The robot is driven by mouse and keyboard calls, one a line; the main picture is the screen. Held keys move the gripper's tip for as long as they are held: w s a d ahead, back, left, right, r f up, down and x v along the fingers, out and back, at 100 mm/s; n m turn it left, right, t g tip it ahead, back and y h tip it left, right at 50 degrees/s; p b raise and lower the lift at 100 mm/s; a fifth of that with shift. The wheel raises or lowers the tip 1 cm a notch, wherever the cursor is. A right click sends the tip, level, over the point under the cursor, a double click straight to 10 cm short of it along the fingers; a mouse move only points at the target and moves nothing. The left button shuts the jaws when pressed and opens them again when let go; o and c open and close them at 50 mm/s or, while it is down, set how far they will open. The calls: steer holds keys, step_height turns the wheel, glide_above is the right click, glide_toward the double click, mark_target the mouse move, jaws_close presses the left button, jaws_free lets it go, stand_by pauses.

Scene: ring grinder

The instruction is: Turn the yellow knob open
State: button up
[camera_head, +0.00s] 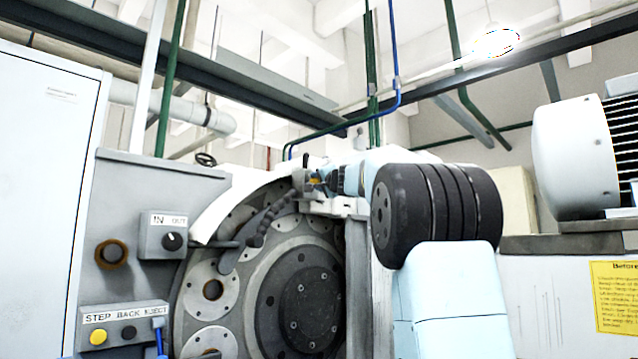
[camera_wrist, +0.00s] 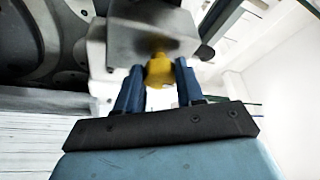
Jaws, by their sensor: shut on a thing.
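The yellow knob (camera_wrist: 160,70) sits on a grey metal block (camera_wrist: 152,38) in the wrist view. My gripper (camera_wrist: 158,78) has a blue finger on each side of the knob and is shut on it. In the head view, my arm reaches forward and my gripper (camera_head: 325,181) is at the top of the grinder, where only a small patch of the yellow knob (camera_head: 315,181) shows. The knob's far side and its exact turn angle are hidden.
The grinder's large round plate (camera_head: 300,300) is below and left of my gripper. A segmented hose (camera_head: 270,217) hangs close to it. A control panel (camera_head: 125,330) stands at left, a white motor (camera_head: 580,155) at right. Pipes and beams run overhead.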

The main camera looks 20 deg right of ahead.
steer(key=shift+f, duration=0.15)
steer(key=shift+w+d+r+m+g+y, duration=0.1)
steer(key=shift+m+g+y, duration=0.8)
steer(key=shift+m, duration=2.15)
steer(key=shift+d+r+m+g+y, duration=0.2)
steer(key=shift+m+g, duration=1.35)
steer(key=shift+m, duration=1.45)
steer(key=shift+w+r+m+g+y, duration=0.1)
steer(key=shift+m+g+y, duration=0.85)
steer(key=shift+m, duration=2.1)
steer(key=shift+s+g+h, duration=0.1)
steer(key=shift+g+h, duration=0.15)
steer(key=shift+g, duration=0.05)
steer(key=o, duration=1)
steer(key=shift+r, duration=0.1)
steer(key=shift+o, duration=0.2)
